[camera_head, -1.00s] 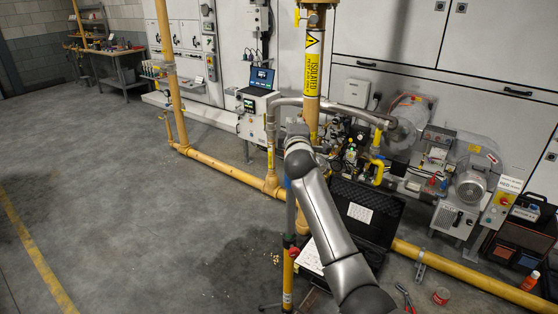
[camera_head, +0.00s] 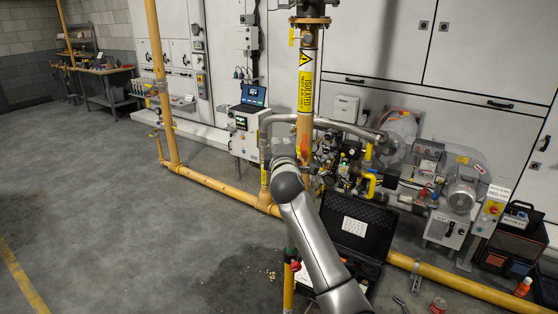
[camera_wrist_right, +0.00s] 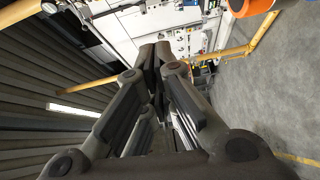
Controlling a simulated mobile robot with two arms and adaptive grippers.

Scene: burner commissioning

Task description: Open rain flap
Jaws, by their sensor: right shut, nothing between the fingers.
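I cannot pick out the rain flap in either view. My right arm rises from the bottom of the head view, its wrist in front of the vertical yellow pipe (camera_head: 308,60) marked ISOLATED. My right gripper is mostly hidden by its own wrist in the head view. In the right wrist view its fingers (camera_wrist_right: 155,65) are together, with nothing seen between them. They point towards pale cabinets and equipment (camera_wrist_right: 165,22) in the distance. My left gripper is in neither view.
A laptop (camera_head: 253,95) sits on a white cabinet left of the pipe. A burner motor (camera_head: 461,191) and dense fittings stand right. An open black case (camera_head: 372,238) and a low yellow pipe (camera_head: 460,285) lie near my arm. The grey floor at left is clear.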

